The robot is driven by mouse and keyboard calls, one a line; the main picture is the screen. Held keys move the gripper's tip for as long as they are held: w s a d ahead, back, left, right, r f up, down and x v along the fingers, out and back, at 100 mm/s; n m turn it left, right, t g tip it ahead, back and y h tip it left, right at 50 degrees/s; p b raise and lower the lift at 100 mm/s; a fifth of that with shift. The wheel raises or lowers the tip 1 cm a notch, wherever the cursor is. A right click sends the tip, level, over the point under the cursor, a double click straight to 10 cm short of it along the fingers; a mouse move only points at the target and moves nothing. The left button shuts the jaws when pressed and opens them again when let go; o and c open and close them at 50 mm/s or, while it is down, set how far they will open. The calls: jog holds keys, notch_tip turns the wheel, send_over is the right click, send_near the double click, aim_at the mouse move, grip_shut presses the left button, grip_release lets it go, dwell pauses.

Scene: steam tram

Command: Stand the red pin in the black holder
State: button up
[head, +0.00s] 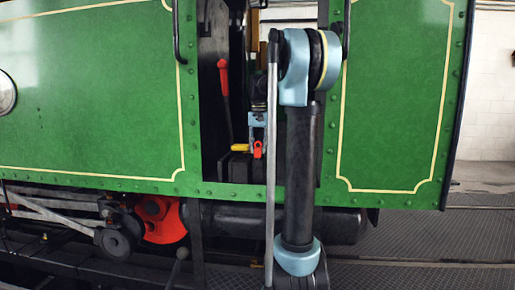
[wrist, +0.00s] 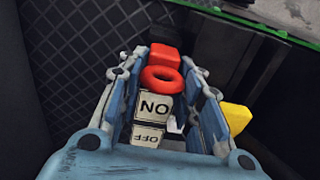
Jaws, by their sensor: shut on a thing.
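The red pin (wrist: 163,80) shows a ring-shaped part between my fingertips in the wrist view, with a red block-like part just beyond it. My gripper (wrist: 164,84) is shut on it. In the head view the red pin (head: 258,149) hangs at the lower end of my gripper (head: 258,138), inside the doorway. A dark, box-like shape (head: 238,166) below and left of it may be the black holder; its opening does not show. The pin's lower end is too small to make out clearly.
A yellow piece (head: 240,147) is just left of the pin; a yellow block (wrist: 236,117) shows right of my fingers. A red-handled lever (head: 224,80) stands at the doorway's left. Green side panels (head: 90,90) flank the narrow opening. A plate with ON and OFF lettering (wrist: 155,107) shows between my fingers.

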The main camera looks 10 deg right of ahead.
jog(key=shift+f, duration=0.1)
dwell(0.3)
jog(key=o, duration=1.3)
notch_tip(320, 180, up, 12)
jog(key=shift+w, duration=0.1)
jog(key=s+f+n+t, duration=0.2)
jog(key=s+f+n, duration=0.1)
jog(key=s+f, duration=3.2)
notch_tip(320, 180, down, 3)
jog(key=shift+s+a+f+n, duration=0.15)
jog(key=shift+s+a+n, duration=0.1)
jog(key=shift+s+n, duration=0.15)
